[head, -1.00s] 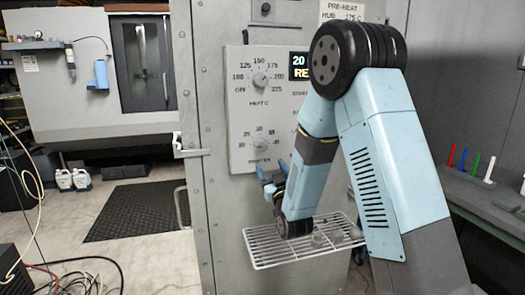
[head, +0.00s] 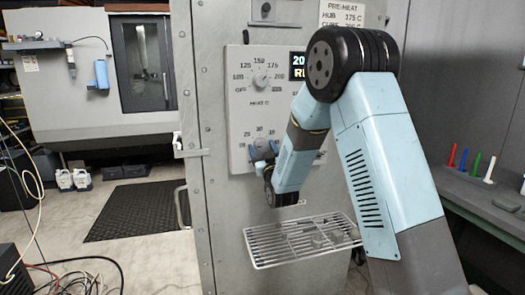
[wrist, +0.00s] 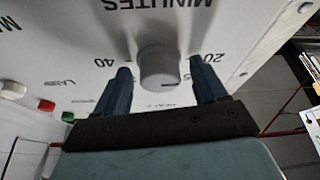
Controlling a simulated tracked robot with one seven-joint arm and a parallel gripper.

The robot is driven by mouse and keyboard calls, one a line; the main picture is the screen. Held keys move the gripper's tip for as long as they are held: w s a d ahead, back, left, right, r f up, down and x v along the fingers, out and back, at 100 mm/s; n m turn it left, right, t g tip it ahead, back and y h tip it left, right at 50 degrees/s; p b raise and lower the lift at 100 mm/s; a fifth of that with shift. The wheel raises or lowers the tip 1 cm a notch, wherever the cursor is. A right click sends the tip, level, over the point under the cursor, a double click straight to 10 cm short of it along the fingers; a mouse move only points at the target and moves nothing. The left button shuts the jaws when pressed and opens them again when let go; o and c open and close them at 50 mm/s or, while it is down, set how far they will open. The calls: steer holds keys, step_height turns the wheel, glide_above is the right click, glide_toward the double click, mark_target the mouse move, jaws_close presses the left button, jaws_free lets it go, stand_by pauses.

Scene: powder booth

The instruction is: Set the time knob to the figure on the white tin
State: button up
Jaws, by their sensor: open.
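The time knob (wrist: 158,68) is a round grey knob on the pale panel under upside-down MINUTES lettering in the wrist view. A short dark mark shows on its lower right edge there. Figures 40 and 20 are printed to its left and right. My gripper (wrist: 164,90) is open, with one dark blue finger on each side of the knob. Gaps show between fingers and knob in this view. In the head view my gripper (head: 263,150) is at the lower dial and hides the knob. I cannot make out a white tin in either view.
The heat knob (head: 260,80) sits above on the same panel, near a lit display (head: 298,66). A wire rack (head: 270,255) with small grey parts sticks out below my gripper. Red and green buttons (wrist: 46,105) show at left in the wrist view.

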steer(key=shift+c, duration=0.5)
steer(key=c, duration=0.9)
steer(key=shift+m+h, duration=0.4)
steer(key=m+h, duration=0.1)
steer(key=m, duration=0.2)
steer(key=m+h, duration=0.2)
steer(key=m, duration=0.1)
steer(key=shift+r+t, duration=0.1)
steer(key=shift+t, duration=0.2)
steer(key=shift+a+r+m+h, duration=0.1)
steer(key=shift+m+h, duration=0.6)
steer(key=shift+m, duration=0.7)
steer(key=shift+m+h, duration=0.7)
steer(key=shift+m, duration=1)
steer(key=shift+c, duration=0.2)
